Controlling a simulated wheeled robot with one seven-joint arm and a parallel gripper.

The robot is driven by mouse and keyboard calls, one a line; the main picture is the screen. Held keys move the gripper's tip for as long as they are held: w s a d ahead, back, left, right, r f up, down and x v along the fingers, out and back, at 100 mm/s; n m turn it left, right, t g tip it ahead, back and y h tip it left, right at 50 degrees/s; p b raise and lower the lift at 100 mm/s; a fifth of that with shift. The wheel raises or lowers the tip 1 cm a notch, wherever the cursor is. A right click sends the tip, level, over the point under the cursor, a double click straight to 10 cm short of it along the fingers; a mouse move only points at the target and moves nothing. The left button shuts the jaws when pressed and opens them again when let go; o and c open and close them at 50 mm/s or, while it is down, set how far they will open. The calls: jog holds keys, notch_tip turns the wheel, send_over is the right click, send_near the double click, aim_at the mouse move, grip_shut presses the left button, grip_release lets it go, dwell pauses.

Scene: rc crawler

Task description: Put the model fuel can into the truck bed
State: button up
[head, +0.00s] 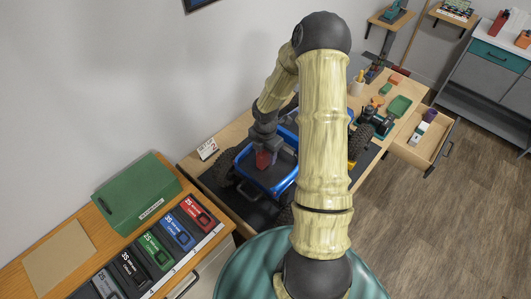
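The blue truck (285,184) with big black wheels stands on a dark mat on the workbench, partly hidden behind my arm. Its open bed has blue rims and a dark floor. The red model fuel can (262,160) is at the left part of the bed, directly under my gripper (265,147). My gripper points down and looks shut on the top of the can. I cannot tell whether the can touches the bed floor.
A small white sign (207,149) stands left of the truck. A dark chassis (376,121), a green tray (399,106) and an open drawer (424,139) are to the right. A green box (137,194) and several coloured cases are on the left bench.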

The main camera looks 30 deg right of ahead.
jog(key=shift+r, duration=0.1)
notch_tip(320, 180, up, 12)
jog(key=shift+r+b, duration=0.1)
jog(key=shift+b, duration=0.55)
jog(key=shift+a, duration=0.1)
dwell(0.4)
jog(key=shift+s+a+r+m, duration=0.1)
jog(key=shift+s+a+m, duration=0.1)
jog(key=shift+a+m, duration=0.1)
jog(key=s+a+r+m+t, duration=0.1)
jog(key=s+a+r+m, duration=0.2)
jog(key=m, duration=0.8)
jog(key=s+a+r+m+t, duration=0.1)
jog(key=s+a+r+m, duration=0.2)
jog(key=s+a+m, duration=0.4)
jog(key=s+m, duration=0.3)
jog(key=shift+s+a+m+t, duration=0.2)
jog(key=shift+s+m+t, duration=0.1)
jog(key=shift+s+m, duration=0.1)
